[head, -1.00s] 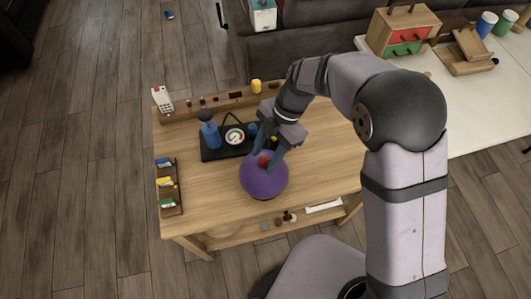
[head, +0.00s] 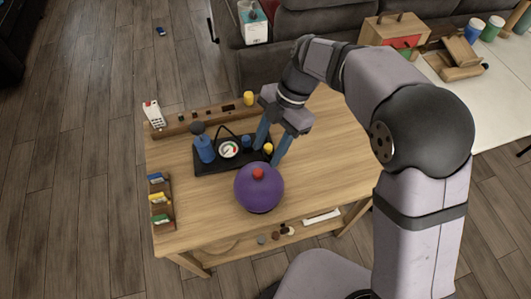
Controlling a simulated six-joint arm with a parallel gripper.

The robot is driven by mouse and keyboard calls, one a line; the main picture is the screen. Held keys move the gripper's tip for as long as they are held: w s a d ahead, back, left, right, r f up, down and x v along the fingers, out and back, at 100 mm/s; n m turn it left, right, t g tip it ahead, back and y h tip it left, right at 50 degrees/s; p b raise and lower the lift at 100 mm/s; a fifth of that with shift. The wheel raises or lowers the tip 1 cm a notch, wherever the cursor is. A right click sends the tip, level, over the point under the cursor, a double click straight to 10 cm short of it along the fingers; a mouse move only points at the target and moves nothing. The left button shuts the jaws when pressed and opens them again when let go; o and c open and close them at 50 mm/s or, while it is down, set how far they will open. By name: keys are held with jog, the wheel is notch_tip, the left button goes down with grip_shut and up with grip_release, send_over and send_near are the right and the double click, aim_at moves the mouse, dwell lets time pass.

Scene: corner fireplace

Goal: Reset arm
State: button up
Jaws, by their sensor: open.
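My gripper (head: 266,156) hangs above the wooden table (head: 325,170), its two blue fingers apart and pointing down. Nothing shows between the fingers. A purple ball-shaped thing (head: 259,190) with a red knob (head: 258,174) on top sits on the table, just in front of and below the fingers, apart from them in the picture. Behind the gripper, my arm bends up and back to the right.
A black tray (head: 207,167) holds a blue bottle (head: 204,149), a round gauge (head: 229,149) and small blue and yellow pieces. A card rack (head: 161,203) stands at the left edge. The table's right side is clear.

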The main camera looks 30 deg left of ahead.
jog(key=d+f+m, duration=0.1)
jog(key=f+m, duration=0.1)
jog(key=m, duration=0.4)
jog(key=d+f+m+t, duration=0.1)
jog(key=d+f+m, duration=0.1)
jog(key=m, duration=0.3)
jog(key=w+d+f+m+h, duration=0.1)
jog(key=f+m, duration=0.1)
jog(key=m, duration=0.4)
jog(key=shift+w+d+f+m+t, duration=0.1)
jog(key=shift+d+f+m+t, duration=0.05)
jog(key=shift+f+m+t, duration=0.2)
jog(key=s+d+m+h+p, duration=0.1)
jog(key=s+d+m, duration=0.3)
jog(key=d, duration=0.7)
jog(key=s+d+m, duration=0.3)
jog(key=d+m, duration=0.3)
jog(key=d, duration=0.5)
jog(key=w+d+r+m+t, duration=0.2)
jog(key=d+r+m, duration=0.1)
jog(key=d, duration=0.5)
jog(key=shift+w+r+m+p, duration=0.25)
jog(key=shift+r+m+p, duration=0.15)
jog(key=shift+r, duration=0.5)
